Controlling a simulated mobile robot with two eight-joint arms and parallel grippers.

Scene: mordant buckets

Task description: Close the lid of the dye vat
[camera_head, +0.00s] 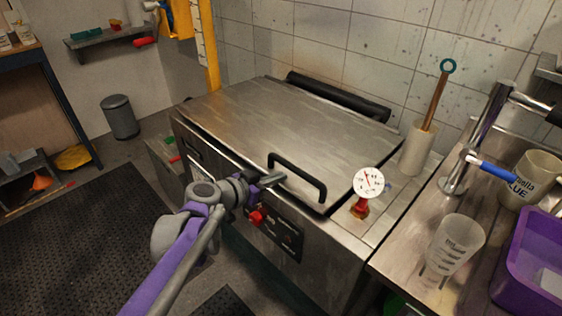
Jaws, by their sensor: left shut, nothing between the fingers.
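The dye vat (300,222) is a steel box against the tiled wall. Its broad steel lid (270,118) lies down over the top, flat or nearly flat. A dark line shows under the lid's front left edge; I cannot tell whether the lid is fully seated. A black bar handle (303,176) stands at the lid's front edge. My left gripper (280,178) is shut and empty, with its tips at the left end of the handle. I cannot tell whether they touch it. My right gripper is out of view.
A round dial gauge (368,182) stands right of the lid, near a white roll with a wooden handle (418,145). The right counter holds a tap (470,150), a clear measuring cup (452,246), a mug (535,178) and a purple tub (520,262). Floor is open at left.

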